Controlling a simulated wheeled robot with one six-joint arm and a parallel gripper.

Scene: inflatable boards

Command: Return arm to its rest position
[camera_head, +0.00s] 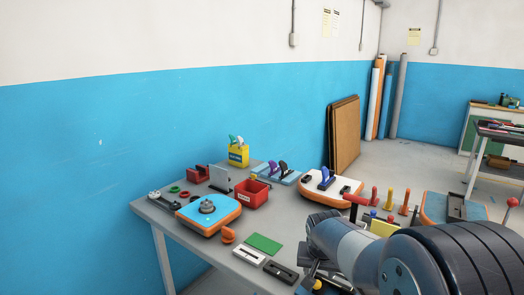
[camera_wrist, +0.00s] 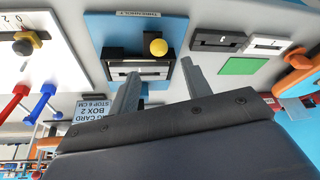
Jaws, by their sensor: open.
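My arm (camera_head: 370,250) reaches in from the lower right of the head view, out over the front of the grey table. My gripper (camera_wrist: 160,78) shows in the wrist view with its two grey fingers spread apart and nothing between them. The fingertips are near a blue board (camera_wrist: 110,30) that carries a black slotted device (camera_wrist: 125,68) and a yellow knob (camera_wrist: 158,47). I cannot tell whether the fingers touch the device. In the head view the gripper's end is partly hidden by my own arm.
The grey table (camera_head: 160,222) holds an orange-and-blue board (camera_head: 208,213), a red bin (camera_head: 252,194), a green card (camera_head: 263,244) and slotted blocks (camera_head: 248,256). Red and orange pegs (camera_head: 390,198) stand behind my arm. A blue-and-white wall (camera_head: 90,150) bounds the left.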

